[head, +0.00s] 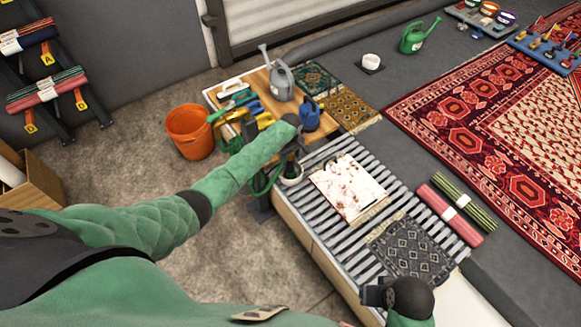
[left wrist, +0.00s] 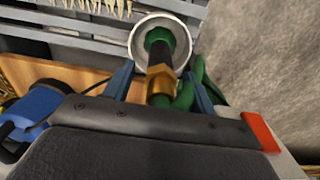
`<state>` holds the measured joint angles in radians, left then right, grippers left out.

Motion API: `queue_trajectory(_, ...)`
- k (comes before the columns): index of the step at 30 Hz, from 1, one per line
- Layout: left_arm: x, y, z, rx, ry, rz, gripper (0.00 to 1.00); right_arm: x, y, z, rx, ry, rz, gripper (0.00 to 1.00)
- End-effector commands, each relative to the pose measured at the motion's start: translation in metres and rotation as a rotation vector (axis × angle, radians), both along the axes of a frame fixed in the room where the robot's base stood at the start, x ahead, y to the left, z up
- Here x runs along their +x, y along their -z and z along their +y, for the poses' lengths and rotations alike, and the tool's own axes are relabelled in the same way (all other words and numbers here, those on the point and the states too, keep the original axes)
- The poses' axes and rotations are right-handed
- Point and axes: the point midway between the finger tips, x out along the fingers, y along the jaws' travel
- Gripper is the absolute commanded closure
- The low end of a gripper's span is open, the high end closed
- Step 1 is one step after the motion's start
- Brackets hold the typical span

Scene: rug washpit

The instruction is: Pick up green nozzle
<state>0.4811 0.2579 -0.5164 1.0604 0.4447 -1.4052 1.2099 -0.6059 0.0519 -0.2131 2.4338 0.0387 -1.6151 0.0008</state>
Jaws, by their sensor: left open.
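In the head view my left gripper (head: 289,152) points down at the near left corner of the slatted table, and mostly hides the nozzle. My right gripper (head: 372,295) is at the bottom, its fingers unclear.
The slatted table (head: 335,240) bears a stained white sheet (head: 347,188) and a dark patterned mat (head: 411,247). An orange bucket (head: 190,131) stands on the floor at left.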

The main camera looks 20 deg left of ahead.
Motion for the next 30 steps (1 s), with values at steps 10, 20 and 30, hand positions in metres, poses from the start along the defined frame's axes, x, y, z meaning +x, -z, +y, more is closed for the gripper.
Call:
queue_trajectory(10,0.000,0.009,0.000,-0.001,0.000,0.001,0.44,-0.001,0.000,0.000,0.000,0.002,0.003,0.64)
queue_trajectory(20,0.000,0.009,0.000,-0.001,0.001,-0.001,0.93,-0.001,0.000,0.000,0.000,0.002,0.003,0.64)
queue_trajectory(30,0.001,-0.002,-0.001,-0.002,0.001,-0.003,0.93,0.001,0.001,0.000,0.000,0.001,0.000,0.64)
